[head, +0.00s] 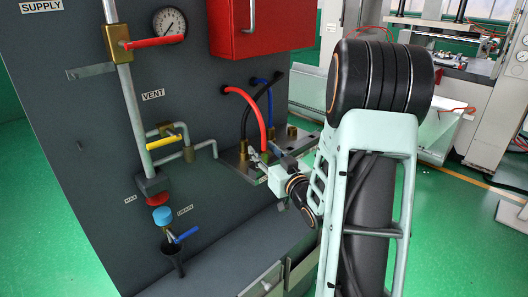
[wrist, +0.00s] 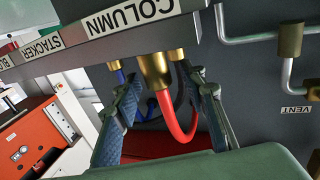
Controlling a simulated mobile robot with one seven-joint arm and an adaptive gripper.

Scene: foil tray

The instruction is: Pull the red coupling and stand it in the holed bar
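The red hose (head: 240,98) arcs down from the dark panel to the light metal bar (head: 231,166). In the upside-down wrist view, its brass coupling (wrist: 155,70) stands at the bar (wrist: 100,46) beside the COLUMN label. My gripper (wrist: 160,88) is open. Its fingers are on either side of the coupling and red hose, with gaps visible. In the head view my gripper (head: 262,156) is low at the bar, and the red coupling is mostly hidden by the fingers. How deep the coupling sits cannot be seen.
A black hose (head: 250,106) and a blue hose (head: 262,81) run close beside the red one. Other brass fittings (head: 292,131) stand along the bar. A red box (head: 248,30) hangs above. Pipes and valves (head: 165,143) are on the panel at left.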

